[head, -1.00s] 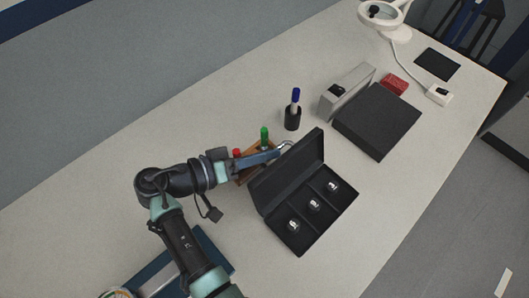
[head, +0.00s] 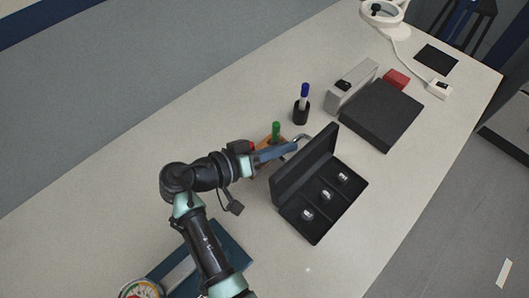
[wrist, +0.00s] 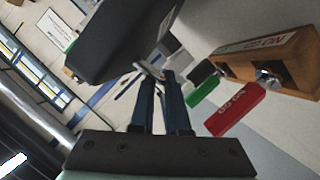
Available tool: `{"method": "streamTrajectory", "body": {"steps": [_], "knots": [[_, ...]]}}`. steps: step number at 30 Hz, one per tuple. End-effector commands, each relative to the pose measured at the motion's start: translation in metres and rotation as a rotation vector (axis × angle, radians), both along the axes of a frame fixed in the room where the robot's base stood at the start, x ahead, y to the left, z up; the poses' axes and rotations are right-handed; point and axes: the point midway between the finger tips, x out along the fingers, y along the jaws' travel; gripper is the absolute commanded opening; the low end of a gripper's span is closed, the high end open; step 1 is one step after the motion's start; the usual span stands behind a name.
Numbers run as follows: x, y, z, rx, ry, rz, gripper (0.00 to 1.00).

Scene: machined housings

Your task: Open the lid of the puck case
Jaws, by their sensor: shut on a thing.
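The black puck case (head: 341,221) lies on the bench with its lid (head: 306,166) raised, standing steeply along the case's left side. Three metal pucks show inside, each in its own compartment: near (head: 307,214), middle (head: 326,196) and far (head: 343,177). My gripper (head: 293,148) is behind the lid, by its upper edge, with its fingers close together on a silver curved handle (head: 303,137). In the wrist view, the fingertips (wrist: 160,76) meet at the thin silver handle beside the dark lid (wrist: 125,35). The exact contact is small and partly hidden.
A wooden block (wrist: 270,62) with red (wrist: 236,108) and green (wrist: 203,91) gauge handles is close beside my gripper. A pen cup (head: 301,112), grey box (head: 352,86) and black slab (head: 381,115) stand farther back. The bench right of the case is clear.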

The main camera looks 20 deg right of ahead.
Motion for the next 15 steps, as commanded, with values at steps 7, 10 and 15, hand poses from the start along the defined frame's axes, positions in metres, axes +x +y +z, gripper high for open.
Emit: {"method": "streamTrajectory", "body": {"steps": [7, 10, 15], "knots": [[-0.0097, -0.0037, 0.0054, 0.036, -0.094, -0.003, 0.0], [-0.0102, -0.0045, 0.0052, 0.037, -0.096, -0.005, 0.0], [-0.0108, -0.0051, 0.0048, 0.036, -0.094, -0.007, 0.0]]}}
